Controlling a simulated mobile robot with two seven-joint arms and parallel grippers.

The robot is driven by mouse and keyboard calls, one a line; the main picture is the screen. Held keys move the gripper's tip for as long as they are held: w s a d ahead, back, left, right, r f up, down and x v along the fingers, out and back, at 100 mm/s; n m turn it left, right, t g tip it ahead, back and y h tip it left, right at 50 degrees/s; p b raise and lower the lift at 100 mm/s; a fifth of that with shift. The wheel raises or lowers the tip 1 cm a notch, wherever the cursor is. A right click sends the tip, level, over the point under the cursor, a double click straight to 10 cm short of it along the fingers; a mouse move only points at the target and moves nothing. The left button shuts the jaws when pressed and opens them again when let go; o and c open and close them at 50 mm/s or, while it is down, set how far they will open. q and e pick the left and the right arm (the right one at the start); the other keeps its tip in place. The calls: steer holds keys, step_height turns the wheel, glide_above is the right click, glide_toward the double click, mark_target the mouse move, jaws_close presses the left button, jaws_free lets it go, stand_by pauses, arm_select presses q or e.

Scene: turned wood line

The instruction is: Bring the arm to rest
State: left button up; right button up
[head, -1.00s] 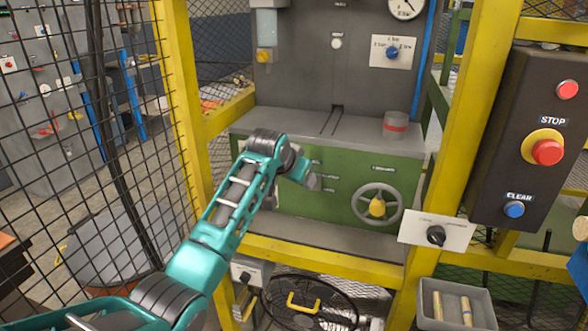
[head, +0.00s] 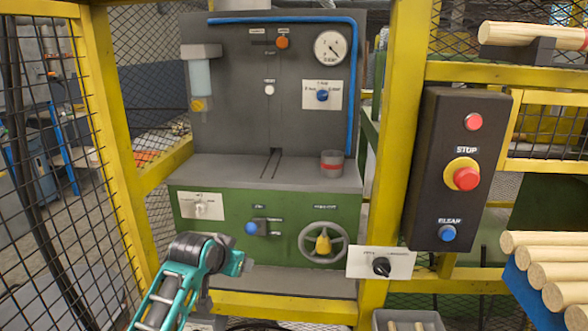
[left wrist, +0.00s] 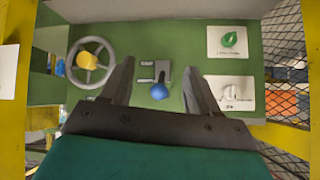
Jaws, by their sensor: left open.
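My left arm comes in at the bottom left of the head view, and its hand (head: 236,263) is low in front of the green machine panel (head: 287,213), below the blue knob (head: 251,228). Its fingertips cannot be made out there. In the left wrist view my left gripper (left wrist: 157,68) is open, with nothing held. The blue knob (left wrist: 159,91) shows between its fingers, apart from them, against the green panel. My right gripper is not in view.
A handwheel (head: 342,243) with a yellow knob is on the panel. Yellow frame posts (head: 403,120) stand either side of the opening. A dark control box (head: 438,190) with a STOP button (head: 466,178) is at right. Wooden rods (head: 543,271) lie further right.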

arm_select(q)
steer(key=s+f, duration=1.4)
steer(key=s, duration=0.8)
steer(key=s+f+t, duration=0.1)
steer(key=s+f, duration=0.1)
steer(key=s, duration=0.7)
steer(key=shift+a+f+n+h, duration=0.2)
steer(key=shift+f+n+h, duration=0.1)
steer(key=shift+n, duration=0.1)
steer(key=shift+c, duration=0.3)
